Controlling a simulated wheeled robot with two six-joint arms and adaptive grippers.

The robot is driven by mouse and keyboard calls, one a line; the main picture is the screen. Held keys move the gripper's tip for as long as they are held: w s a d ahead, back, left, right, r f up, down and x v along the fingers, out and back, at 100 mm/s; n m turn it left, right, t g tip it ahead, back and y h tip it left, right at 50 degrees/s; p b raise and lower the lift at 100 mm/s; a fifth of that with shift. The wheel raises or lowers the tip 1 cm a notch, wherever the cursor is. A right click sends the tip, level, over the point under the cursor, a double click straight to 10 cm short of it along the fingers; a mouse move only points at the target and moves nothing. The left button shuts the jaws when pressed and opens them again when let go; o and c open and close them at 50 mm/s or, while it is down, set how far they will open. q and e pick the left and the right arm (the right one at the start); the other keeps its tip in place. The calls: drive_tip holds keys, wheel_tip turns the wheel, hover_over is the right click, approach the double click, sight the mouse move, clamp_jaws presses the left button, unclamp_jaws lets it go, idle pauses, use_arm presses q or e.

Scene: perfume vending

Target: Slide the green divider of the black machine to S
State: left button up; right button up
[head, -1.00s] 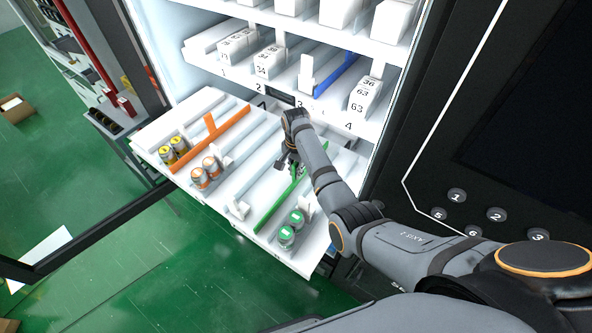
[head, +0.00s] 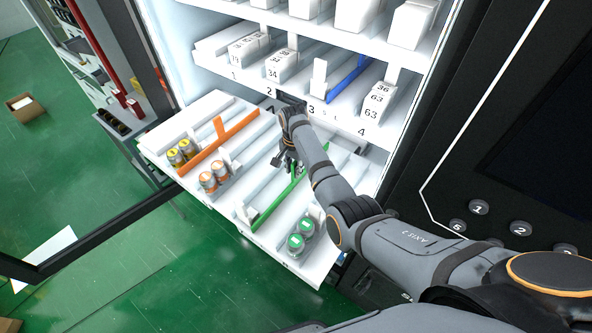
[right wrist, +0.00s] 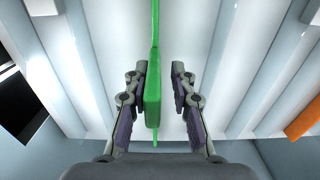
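The green divider (head: 270,202) is a long thin strip on the pulled-out white tray of the black machine (head: 520,60). In the head view it runs slantwise between the orange cans and the green cans, close beside a small white pusher. My right gripper (head: 288,166) reaches down over its upright tab. In the right wrist view the green tab (right wrist: 153,100) stands between the two fingers of the right gripper (right wrist: 158,75). The left-hand finger is very near or touching it; a gap shows on the other side. My left gripper is not in view.
An orange divider (head: 218,142) stands further left on the tray (head: 312,262). Yellow cans (head: 182,152), orange cans (head: 213,176) and green cans (head: 299,236) stand near the front edge. A shelf with white boxes (head: 378,100) hangs above the back.

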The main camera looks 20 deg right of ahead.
drive_tip(key=shift+o, duration=0.5)
drive_tip(key=shift+a, duration=0.15)
drive_tip(key=shift+d+r, duration=0.2)
drive_tip(key=shift+r, duration=0.05)
wheel_tip(320, 180, up, 11)
drive_tip(key=shift+a+r, duration=0.15)
drive_tip(key=shift+r, duration=0.05)
